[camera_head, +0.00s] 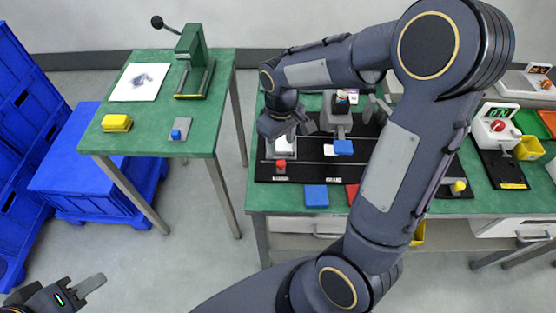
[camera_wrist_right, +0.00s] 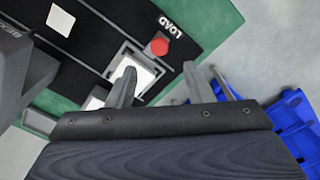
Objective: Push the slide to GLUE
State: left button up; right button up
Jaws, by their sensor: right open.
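A black fixture plate (camera_head: 305,172) lies on the right green bench, with a LOAD label at its left end. A second label further right is too small to read surely. The slide (camera_head: 284,147), a pale plate with a red knob (camera_head: 281,166), sits by LOAD. In the right wrist view the slide (camera_wrist_right: 148,72) and red knob (camera_wrist_right: 159,47) show beside the LOAD lettering. My right gripper (camera_head: 291,128) is open just above the slide; whether it touches is unclear. My left gripper (camera_head: 92,284) is at the bottom left, far from the plate, its jaw opening unclear.
A grey station (camera_head: 336,121) stands on the plate right of the slide, with a blue block (camera_head: 343,147) before it. A blue square (camera_head: 316,195) lies at the front edge. My right arm hides part of the bench. Another green table (camera_head: 150,135) stands left.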

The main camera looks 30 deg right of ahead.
aim_at(281, 162)
notch_tip(281, 162, down, 8)
jog(key=shift+r, duration=0.1)
jog(key=shift+c, duration=0.4)
grip_shut()
